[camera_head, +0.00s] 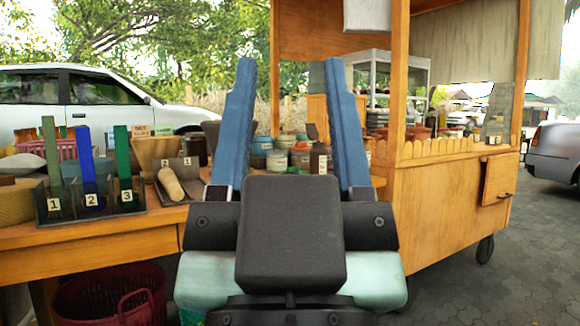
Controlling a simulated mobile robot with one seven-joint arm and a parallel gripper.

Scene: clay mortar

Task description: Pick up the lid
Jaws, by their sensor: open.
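My gripper (290,65) has two long blue fingers pointing up and away, spread wide with nothing held between them. Beyond and between the fingers, several small round containers (278,160) stand at the back of the wooden table, some with pale tops. I cannot tell which thing is the lid, and the gripper's dark body and fingers hide part of the table. A tan clay-coloured vessel (15,203) sits at the table's left edge, cut off by the frame.
The wooden table (100,243) carries a numbered rack (108,206) with coloured sticks and a dark tray (190,172) with a wooden roller (171,183). A red basket (112,298) is below. A wooden cart (445,200) stands right.

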